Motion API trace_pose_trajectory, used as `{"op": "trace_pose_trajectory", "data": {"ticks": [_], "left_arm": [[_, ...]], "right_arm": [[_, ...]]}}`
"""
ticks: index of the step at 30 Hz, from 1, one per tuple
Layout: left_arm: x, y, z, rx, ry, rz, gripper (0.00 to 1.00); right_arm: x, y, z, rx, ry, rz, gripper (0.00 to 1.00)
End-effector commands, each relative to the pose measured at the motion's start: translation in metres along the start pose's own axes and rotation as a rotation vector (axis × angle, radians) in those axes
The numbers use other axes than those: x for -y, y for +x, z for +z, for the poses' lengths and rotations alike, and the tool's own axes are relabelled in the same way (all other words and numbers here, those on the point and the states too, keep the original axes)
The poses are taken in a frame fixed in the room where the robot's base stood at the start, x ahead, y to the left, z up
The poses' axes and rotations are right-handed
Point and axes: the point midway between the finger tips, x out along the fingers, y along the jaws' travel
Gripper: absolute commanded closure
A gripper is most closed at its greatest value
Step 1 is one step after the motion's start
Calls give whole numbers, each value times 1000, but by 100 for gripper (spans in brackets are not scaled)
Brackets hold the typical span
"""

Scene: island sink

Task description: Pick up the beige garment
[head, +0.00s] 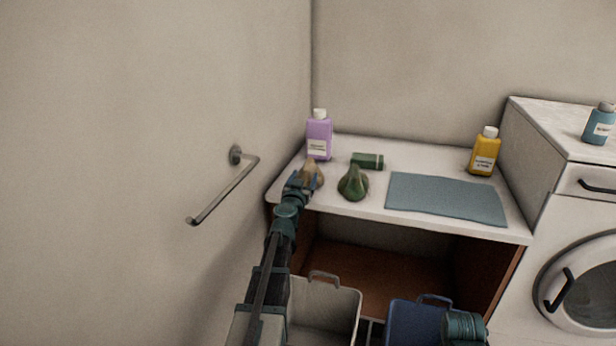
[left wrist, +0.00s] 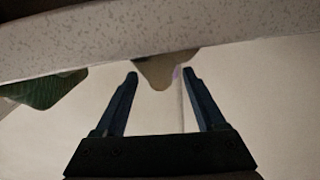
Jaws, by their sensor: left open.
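The beige garment (head: 314,172) is a small peaked heap on the white counter, near its left end. My left gripper (head: 298,182) is open at the near-left side of the heap and hides part of it in the head view. In the left wrist view the counter lies across the top, and the tip of the beige garment (left wrist: 164,76) shows between and just beyond the open fingertips (left wrist: 160,76). The fingers are not closed on it. Whether either finger touches the cloth I cannot tell.
A green garment heap (head: 353,184) lies just right of the beige one. A purple bottle (head: 319,138), a green roll (head: 367,161), a blue-grey mat (head: 446,198) and a yellow bottle (head: 484,154) are on the counter (head: 375,211). A wall rail (head: 225,190) is left. Grey (head: 325,310) and blue (head: 412,322) bins stand below.

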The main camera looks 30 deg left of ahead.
Motion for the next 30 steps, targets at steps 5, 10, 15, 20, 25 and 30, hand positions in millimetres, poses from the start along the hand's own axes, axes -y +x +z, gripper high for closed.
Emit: {"op": "trace_pose_trajectory", "data": {"ticks": [5,10,15,20,25,30], "left_arm": [[1,21,1,0,0,0,28],[1,46,1,0,0,0,28],[0,51,1,0,0,0,28],[0,50,1,0,0,0,35],[0,50,1,0,0,0,66],[0,50,1,0,0,0,96]], "right_arm": [[0,0,0,0,0,0,50],[0,1,0,0,0,0,50],[0,1,0,0,0,0,50],[0,1,0,0,0,0,50],[0,1,0,0,0,0,50],[0,1,0,0,0,0,50]]}}
